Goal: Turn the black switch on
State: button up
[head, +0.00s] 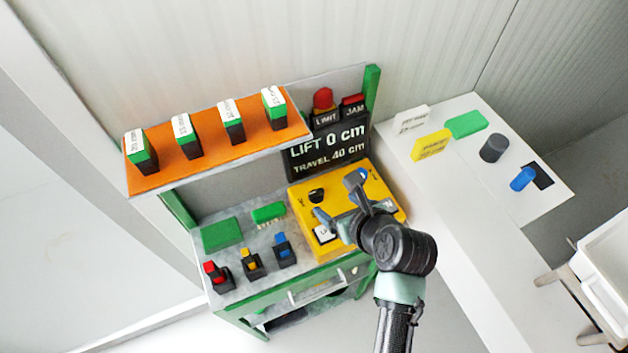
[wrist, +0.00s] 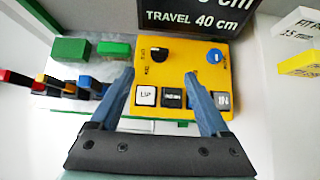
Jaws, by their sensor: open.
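The black switch (head: 316,195) is a round knob on the yellow panel (head: 391,198) of the workbench. In the wrist view the black switch (wrist: 159,54) sits near the panel's upper left, with small labels beside it that I cannot read surely. My gripper (head: 335,196) is over the panel with its blue-grey fingers apart and nothing between them. In the wrist view my gripper (wrist: 160,76) has a fingertip on either side of the black switch's line, with the switch just beyond them. Contact does not show.
A blue knob (wrist: 214,57) sits on the panel right of the black switch. White and dark buttons, including an "UP" button (wrist: 145,95), lie nearer. A black display (head: 328,150) reading "LIFT 0 cm" stands behind. An orange shelf (head: 212,152) overhangs the bench's left.

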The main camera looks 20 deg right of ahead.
aim_at(316, 192)
jog(key=x, duration=1.3)
grip_shut()
